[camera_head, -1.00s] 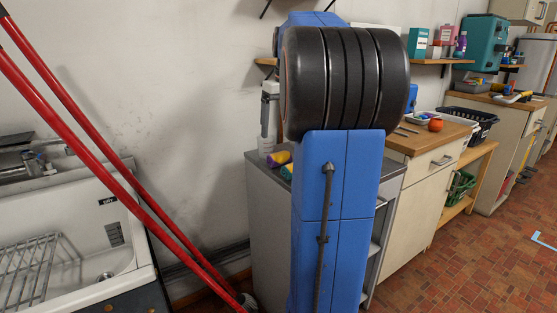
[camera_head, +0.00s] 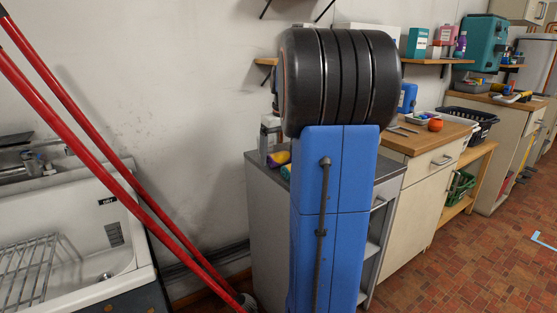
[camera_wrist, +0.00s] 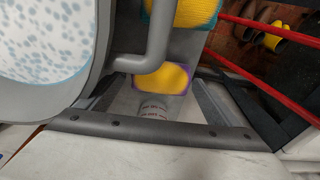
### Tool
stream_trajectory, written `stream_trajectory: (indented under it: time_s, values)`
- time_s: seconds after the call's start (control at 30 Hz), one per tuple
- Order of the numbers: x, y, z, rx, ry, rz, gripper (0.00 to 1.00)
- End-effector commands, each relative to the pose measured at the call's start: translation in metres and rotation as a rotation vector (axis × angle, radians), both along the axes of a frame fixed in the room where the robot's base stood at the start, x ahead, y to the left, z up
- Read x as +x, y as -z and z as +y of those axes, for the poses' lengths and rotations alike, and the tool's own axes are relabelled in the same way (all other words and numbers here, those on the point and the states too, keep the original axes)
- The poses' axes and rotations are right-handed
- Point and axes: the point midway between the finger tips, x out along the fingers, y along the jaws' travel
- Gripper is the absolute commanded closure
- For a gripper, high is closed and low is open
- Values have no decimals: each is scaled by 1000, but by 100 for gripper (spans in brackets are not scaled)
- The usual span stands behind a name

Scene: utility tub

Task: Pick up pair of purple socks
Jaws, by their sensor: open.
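A yellow thing with a purple edge (camera_wrist: 162,78) shows in the wrist view, between and beyond the fingers of my gripper (camera_wrist: 158,92). It is the only purple-edged thing near the gripper; I cannot tell for certain that it is the pair of socks. It also shows in the head view (camera_head: 279,158) on the grey cabinet top, partly hidden by my arm. A teal and yellow thing (camera_wrist: 186,12) lies beside it and is cut by the top edge of the wrist view. My gripper is open, with nothing held between the fingers.
The grey cabinet (camera_head: 268,220) stands behind my arm. A white sink (camera_head: 90,230) with a wire rack (camera_head: 28,265) is at left, with red poles (camera_head: 120,180) slanting before it. A wooden counter (camera_head: 415,140) is at right. A white blue-speckled surface (camera_wrist: 45,35) fills the wrist view's left.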

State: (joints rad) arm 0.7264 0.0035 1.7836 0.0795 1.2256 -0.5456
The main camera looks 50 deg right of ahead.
Motion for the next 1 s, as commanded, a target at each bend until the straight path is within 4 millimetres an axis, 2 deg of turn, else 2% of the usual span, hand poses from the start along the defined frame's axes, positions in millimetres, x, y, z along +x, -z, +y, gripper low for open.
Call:
stream_trajectory:
  time_s: [0.17,0.2,0.37,0.4,0.73,0.87,1.0]
  values:
    - [0,0,0,0,0,0,14]
    - [0,0,0,0,0,0,16]
    - [0,0,0,0,0,0,55]
    - [0,0,0,0,0,0,58]
    - [0,-5,0,0,0,-1,59]
    - [1,-21,0,-2,0,-3,59]
    - [1,-47,-1,-3,0,-4,59]
